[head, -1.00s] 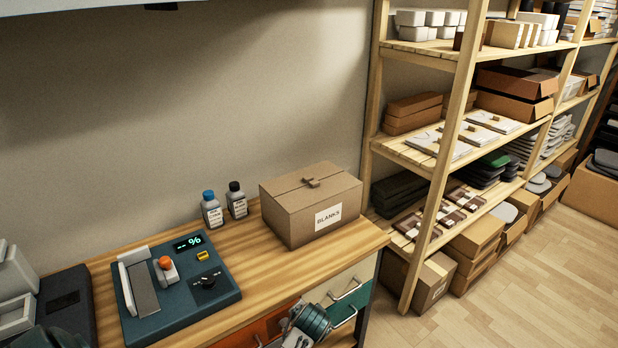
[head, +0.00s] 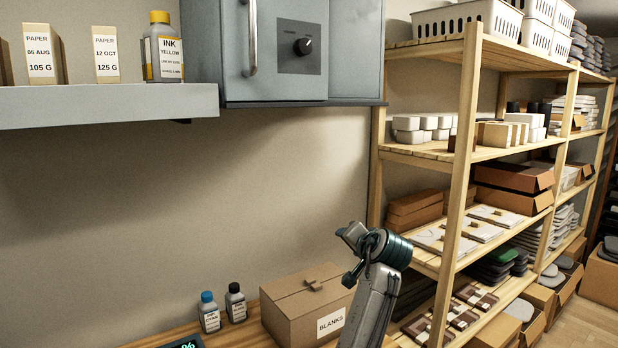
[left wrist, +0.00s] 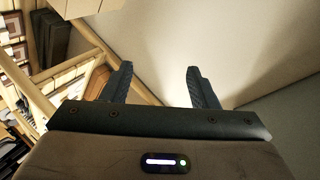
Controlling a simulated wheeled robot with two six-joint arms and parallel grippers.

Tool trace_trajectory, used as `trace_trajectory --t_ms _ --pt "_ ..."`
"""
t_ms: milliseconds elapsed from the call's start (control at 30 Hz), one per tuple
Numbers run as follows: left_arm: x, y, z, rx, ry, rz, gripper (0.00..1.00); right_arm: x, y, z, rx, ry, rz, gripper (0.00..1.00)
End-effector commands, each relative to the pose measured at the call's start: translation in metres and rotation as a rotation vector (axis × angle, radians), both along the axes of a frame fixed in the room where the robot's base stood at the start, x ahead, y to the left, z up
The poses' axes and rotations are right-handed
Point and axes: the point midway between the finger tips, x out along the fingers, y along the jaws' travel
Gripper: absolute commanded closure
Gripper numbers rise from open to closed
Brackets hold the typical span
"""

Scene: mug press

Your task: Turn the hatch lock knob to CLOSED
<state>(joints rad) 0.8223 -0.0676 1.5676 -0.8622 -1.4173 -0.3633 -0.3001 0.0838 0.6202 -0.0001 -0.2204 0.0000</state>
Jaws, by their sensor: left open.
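The hatch lock knob (head: 303,46) is a round black knob on a dark square plate on the front of the grey wall cabinet (head: 350,50). A small light mark shows on its right side; the plate's lettering is too small to read. My left gripper (head: 349,256) is low in front of the wall, well below and right of the knob and apart from it. In the left wrist view its two dark fingers (left wrist: 160,68) stand apart with nothing between them. The knob is not in the left wrist view. My right gripper is not in view.
A grey wall shelf (head: 100,106) with paper boxes and an ink bottle (head: 163,50) is left of the cabinet. A vertical handle (head: 250,38) stands left of the knob. A BLANKS carton (head: 300,312) and wooden shelving (head: 458,190) are near my arm. The wall between is bare.

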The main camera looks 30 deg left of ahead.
Motion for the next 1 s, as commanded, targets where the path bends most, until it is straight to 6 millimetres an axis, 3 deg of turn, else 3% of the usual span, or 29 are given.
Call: trace_trajectory --t_ms 33,233,400,500,600,700,867,1000 --pt "0.005 -0.001 0.043 0.024 -0.035 0.017 0.46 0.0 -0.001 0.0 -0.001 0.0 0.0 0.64" --pt "-0.003 -0.004 0.196 0.127 -0.127 0.113 0.46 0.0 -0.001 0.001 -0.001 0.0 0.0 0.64" --pt "-0.038 -0.008 0.32 0.196 -0.202 0.208 0.46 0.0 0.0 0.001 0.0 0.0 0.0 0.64" --pt "-0.064 -0.012 0.379 0.226 -0.24 0.26 0.46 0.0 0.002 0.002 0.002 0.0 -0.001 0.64" --pt "-0.086 -0.014 0.42 0.245 -0.263 0.3 0.46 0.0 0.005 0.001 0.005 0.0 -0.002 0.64" --pt "-0.101 -0.016 0.445 0.256 -0.278 0.324 0.46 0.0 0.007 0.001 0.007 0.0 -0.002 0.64" --pt "-0.107 -0.012 0.457 0.262 -0.282 0.339 0.46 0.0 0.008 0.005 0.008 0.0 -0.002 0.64" --pt "-0.1 0.006 0.458 0.262 -0.282 0.34 0.46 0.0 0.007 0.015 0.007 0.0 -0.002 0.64"
